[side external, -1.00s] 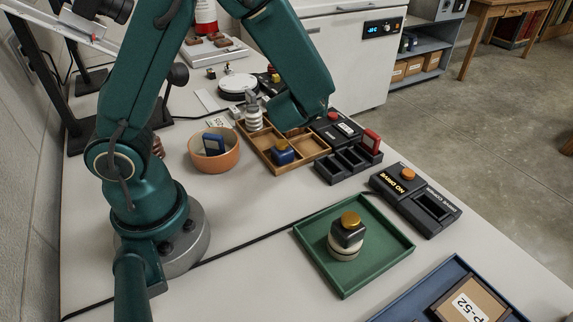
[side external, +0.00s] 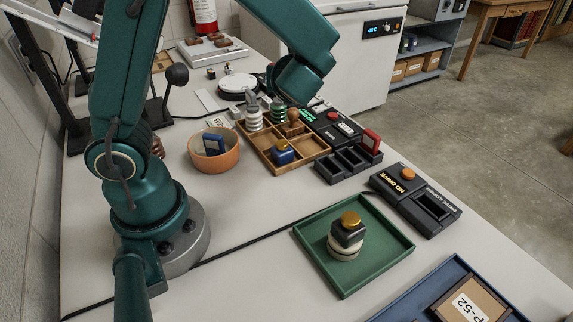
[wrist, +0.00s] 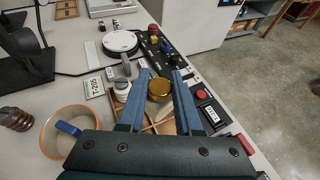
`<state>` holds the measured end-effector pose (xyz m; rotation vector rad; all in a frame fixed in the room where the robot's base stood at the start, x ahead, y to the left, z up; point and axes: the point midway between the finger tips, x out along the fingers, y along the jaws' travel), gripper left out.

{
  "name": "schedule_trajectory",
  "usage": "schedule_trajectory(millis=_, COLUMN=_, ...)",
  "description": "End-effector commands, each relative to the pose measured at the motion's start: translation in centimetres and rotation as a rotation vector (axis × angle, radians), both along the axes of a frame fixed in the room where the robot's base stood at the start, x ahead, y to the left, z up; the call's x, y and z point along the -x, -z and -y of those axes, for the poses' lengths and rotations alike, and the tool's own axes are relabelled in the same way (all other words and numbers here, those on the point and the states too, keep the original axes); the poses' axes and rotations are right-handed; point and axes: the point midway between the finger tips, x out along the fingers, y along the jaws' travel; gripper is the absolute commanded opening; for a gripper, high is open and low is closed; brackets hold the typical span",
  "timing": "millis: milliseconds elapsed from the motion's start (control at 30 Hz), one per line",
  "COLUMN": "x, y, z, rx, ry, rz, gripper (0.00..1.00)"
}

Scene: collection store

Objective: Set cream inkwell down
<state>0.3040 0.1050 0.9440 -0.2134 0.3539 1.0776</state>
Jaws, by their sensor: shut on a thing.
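A terracotta bowl (side external: 226,160) stands left of the tray. Black bins (side external: 345,165) and a red piece (side external: 371,139) stand close on its right. A green tray (side external: 384,235) in front holds a dark, gold-knobbed block on a cream round piece.

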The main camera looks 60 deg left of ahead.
Motion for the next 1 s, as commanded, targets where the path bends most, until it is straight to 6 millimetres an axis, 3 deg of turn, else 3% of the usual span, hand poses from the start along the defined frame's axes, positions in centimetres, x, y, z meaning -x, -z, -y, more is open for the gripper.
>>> schedule_trajectory(millis=267, x=5.5, y=3.1, z=-1.3, rx=-0.006, ry=-0.425, rz=-0.005, gripper=0.0)
schedule_trajectory(millis=467, x=12.2, y=5.9, z=0.1, rx=-0.009, ry=-0.992, rz=-0.003, gripper=0.0)
schedule_trajectory(millis=600, x=15.9, y=6.8, z=3.0, rx=-0.009, ry=-1.404, rz=-0.002, gripper=0.0)
schedule_trajectory(millis=733, x=18.2, y=6.8, z=6.4, rx=-0.009, ry=-1.77, rz=-0.003, gripper=0.0)
schedule_trajectory(millis=867, x=19.2, y=6.1, z=10.2, rx=-0.009, ry=-2.119, rz=-0.003, gripper=0.0)
schedule_trajectory(millis=1000, x=18.7, y=4.4, z=14.3, rx=-0.008, ry=-2.483, rz=-0.001, gripper=0.0)
